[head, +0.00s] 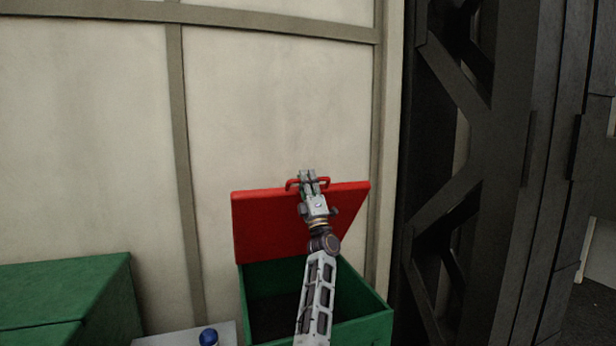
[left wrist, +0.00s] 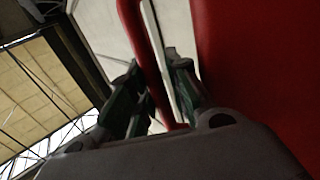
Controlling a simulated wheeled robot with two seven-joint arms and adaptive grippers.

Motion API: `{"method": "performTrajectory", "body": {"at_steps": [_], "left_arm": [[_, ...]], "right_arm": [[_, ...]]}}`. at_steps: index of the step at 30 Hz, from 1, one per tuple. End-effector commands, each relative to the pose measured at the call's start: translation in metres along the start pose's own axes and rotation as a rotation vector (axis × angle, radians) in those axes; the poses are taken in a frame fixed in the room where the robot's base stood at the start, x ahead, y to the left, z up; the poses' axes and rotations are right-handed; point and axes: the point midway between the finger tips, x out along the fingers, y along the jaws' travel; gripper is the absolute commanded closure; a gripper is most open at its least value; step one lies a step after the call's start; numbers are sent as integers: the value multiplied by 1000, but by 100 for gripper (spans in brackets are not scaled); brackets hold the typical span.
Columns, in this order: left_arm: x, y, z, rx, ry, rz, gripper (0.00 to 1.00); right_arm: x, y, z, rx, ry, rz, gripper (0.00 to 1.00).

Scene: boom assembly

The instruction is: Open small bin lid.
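The small bin (head: 362,328) is a green open-topped box at the bottom of the head view. Its red lid (head: 262,222) stands raised at the back, and the dark inside of the bin shows. The red handle (head: 325,183) is at the lid's upper edge. My left gripper (head: 307,174) is at this handle, its arm reaching up across the bin's opening. In the left wrist view the handle bar (left wrist: 140,42) passes between the two fingers (left wrist: 157,75). The fingers stand apart, with a gap beside the bar. My right gripper is not in view.
A pale panelled wall (head: 90,140) with grey ribs stands behind the bin. A larger green box (head: 70,285) is at the lower left. A blue-capped object (head: 208,337) is near a grey surface (head: 165,340). A dark metal frame (head: 470,120) rises at the right.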

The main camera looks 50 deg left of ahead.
Motion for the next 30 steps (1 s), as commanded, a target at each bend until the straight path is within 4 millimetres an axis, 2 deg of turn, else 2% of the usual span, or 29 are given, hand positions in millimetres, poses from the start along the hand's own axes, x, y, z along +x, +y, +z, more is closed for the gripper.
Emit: {"method": "performTrajectory", "body": {"at_steps": [1,3,4,30], "left_arm": [[-11,-24,2,6,-16,-41,65],[-11,-24,2,6,-16,-41,65],[-6,-10,2,-3,-8,-19,65],[-33,4,2,-1,-8,-17,65]], "right_arm": [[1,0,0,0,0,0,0],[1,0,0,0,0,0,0],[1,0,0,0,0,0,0],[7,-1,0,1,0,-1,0]]}}
